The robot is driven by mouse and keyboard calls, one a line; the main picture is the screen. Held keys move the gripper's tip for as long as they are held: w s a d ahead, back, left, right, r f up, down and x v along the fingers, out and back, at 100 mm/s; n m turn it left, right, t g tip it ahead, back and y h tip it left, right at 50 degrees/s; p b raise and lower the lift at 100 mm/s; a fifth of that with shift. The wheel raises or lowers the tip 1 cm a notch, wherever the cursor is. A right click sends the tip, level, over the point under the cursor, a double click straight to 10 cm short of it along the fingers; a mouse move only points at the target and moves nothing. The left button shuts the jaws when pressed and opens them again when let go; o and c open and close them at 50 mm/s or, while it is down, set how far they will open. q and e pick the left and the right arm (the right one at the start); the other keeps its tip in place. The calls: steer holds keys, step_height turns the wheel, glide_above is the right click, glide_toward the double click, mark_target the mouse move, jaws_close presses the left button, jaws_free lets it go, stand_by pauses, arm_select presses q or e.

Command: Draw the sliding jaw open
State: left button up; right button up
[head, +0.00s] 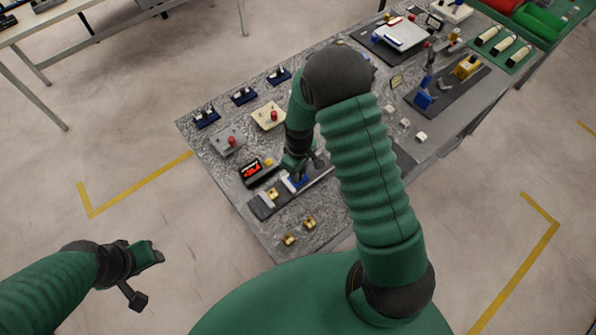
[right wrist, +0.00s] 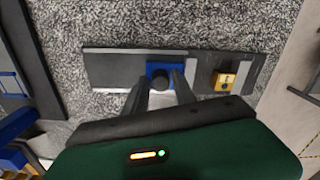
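The sliding jaw is a blue block (right wrist: 155,68) with a dark round knob (right wrist: 160,82), sitting on a dark base plate (right wrist: 110,72) in the right wrist view. My left gripper (head: 145,275) is open and empty over the floor.
My right arm hides part of the table. Open floor lies left.

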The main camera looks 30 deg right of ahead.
steer(key=shift+r, duration=0.1)
steer(key=shift+w+r, duration=0.1)
steer(key=shift+r, duration=0.25)
step_height(320, 180, up, 16)
steer(key=b, duration=0.1)
steer(key=shift+b, duration=0.3)
